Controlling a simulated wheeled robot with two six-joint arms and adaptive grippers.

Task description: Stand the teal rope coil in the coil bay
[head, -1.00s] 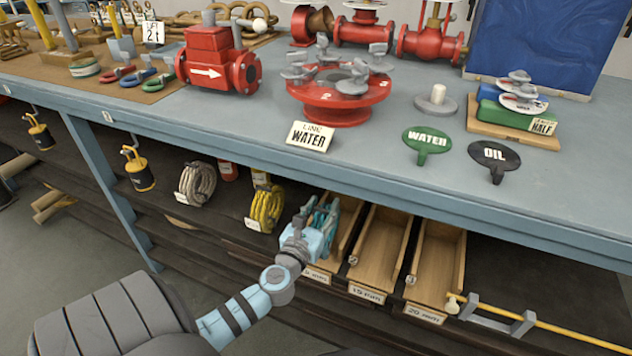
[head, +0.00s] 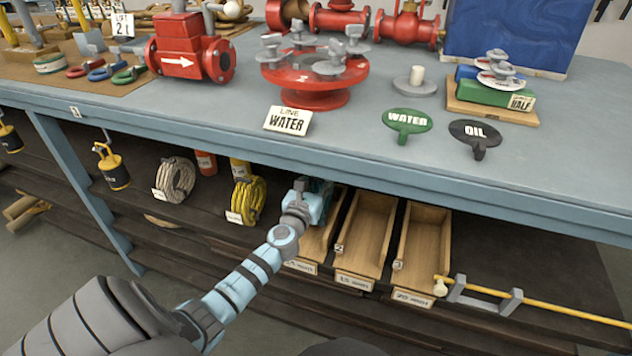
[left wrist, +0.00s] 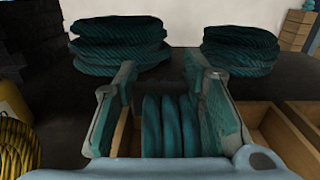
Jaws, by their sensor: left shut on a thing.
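My left gripper (left wrist: 165,88) is shut on a teal rope coil (left wrist: 170,128), whose upright strands show between the fingers in the left wrist view. In the head view my left gripper (head: 308,190) reaches under the bench top, right of the yellow rope coil (head: 246,200) and over the leftmost wooden bin (head: 316,243). The held coil is mostly hidden there by the gripper and bench edge. I cannot tell whether it touches anything below. No marking clearly names the coil bay. My right gripper is not in view.
A beige rope coil (head: 175,180) stands left of the yellow one. Two open bins, middle (head: 365,235) and right (head: 423,245), are empty. Dark teal coil stacks, left (left wrist: 118,45) and right (left wrist: 240,48), lie behind in the wrist view. The bench edge (head: 400,175) overhangs the shelf.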

